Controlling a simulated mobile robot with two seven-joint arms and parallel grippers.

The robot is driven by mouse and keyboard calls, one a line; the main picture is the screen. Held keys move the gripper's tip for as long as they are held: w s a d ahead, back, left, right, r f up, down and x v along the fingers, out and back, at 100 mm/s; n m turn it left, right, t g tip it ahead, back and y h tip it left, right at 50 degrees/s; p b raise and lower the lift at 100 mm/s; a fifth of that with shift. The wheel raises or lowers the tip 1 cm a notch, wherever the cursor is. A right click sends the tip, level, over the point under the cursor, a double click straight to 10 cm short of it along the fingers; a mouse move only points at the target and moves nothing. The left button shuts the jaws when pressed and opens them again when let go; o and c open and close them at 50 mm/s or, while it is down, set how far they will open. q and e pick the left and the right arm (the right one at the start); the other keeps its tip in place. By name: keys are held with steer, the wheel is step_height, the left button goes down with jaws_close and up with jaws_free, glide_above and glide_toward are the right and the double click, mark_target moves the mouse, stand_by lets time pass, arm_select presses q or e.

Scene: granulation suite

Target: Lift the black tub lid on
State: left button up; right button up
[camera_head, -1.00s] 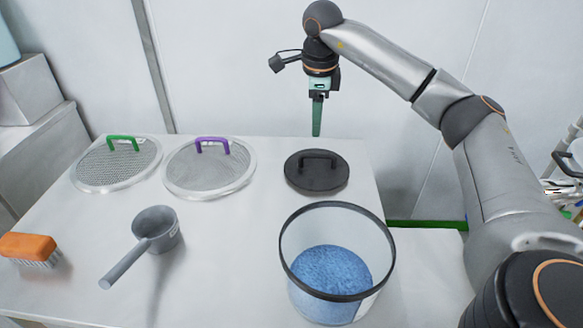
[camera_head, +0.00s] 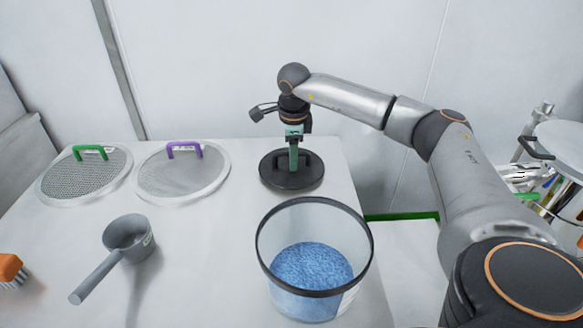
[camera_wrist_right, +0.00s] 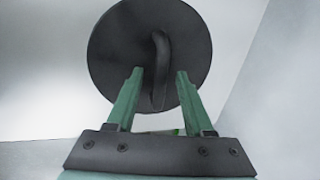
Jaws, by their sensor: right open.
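The black tub lid (camera_head: 277,180) lies flat on the table behind the tub, with an upright bar handle; it also shows in the right wrist view (camera_wrist_right: 110,45). My right gripper (camera_head: 293,168) points down over the lid, its green fingers at the handle in the head view. In the right wrist view its two fingers (camera_wrist_right: 158,75) are apart, with the handle (camera_wrist_right: 160,65) between them. The clear tub (camera_head: 265,240) has a black rim, stands open and holds blue granules (camera_head: 312,267). My left gripper is not in view.
Two round mesh sieves, one with a green handle (camera_head: 90,150) and one with a purple handle (camera_head: 184,148), lie at the back left. A grey scoop (camera_head: 128,236) and an orange brush (camera_head: 10,268) are nearer the front. A wall stands behind the table.

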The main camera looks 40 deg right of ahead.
jaws_close()
stand_by(0.4)
